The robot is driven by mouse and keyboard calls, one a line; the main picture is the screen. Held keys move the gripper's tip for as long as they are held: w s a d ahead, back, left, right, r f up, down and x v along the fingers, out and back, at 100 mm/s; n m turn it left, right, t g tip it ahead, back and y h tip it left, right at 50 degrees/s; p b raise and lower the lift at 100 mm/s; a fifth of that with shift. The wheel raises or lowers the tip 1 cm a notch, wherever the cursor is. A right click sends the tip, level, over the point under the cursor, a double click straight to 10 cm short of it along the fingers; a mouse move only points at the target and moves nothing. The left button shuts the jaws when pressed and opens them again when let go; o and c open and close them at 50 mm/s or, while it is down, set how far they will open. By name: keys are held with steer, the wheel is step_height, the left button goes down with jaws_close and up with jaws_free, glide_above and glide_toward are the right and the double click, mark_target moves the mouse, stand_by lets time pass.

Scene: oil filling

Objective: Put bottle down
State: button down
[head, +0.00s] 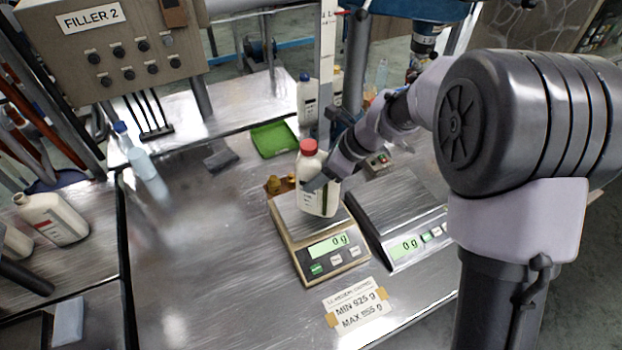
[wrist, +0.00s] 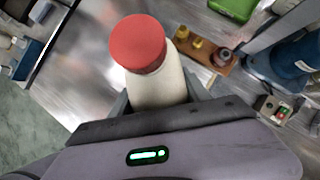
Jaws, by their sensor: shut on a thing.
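The bottle (head: 316,190) is white with a red cap and stands upright over the left scale (head: 297,228). That scale's display reads 0 g, and I cannot tell whether the bottle's base touches its plate. My gripper (head: 325,178) is shut on the bottle's body from the right side. In the wrist view the red cap (wrist: 137,43) and the white bottle (wrist: 160,88) show between the fingers of my gripper (wrist: 162,98). The lower part of the bottle is hidden there.
A second scale (head: 397,213) stands right of the first, also reading 0 g. A label card (head: 358,308) lies in front. A green tray (head: 273,139) and a small wooden block with brass parts (head: 277,184) lie behind.

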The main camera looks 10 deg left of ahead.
steer(key=f, duration=0.1)
steer(key=w+a+f+b, duration=0.2)
steer(key=f, duration=0.1)
steer(key=shift+a, duration=0.1)
steer(key=shift+r, duration=0.15)
steer(key=c, duration=0.5)
jaws_free()
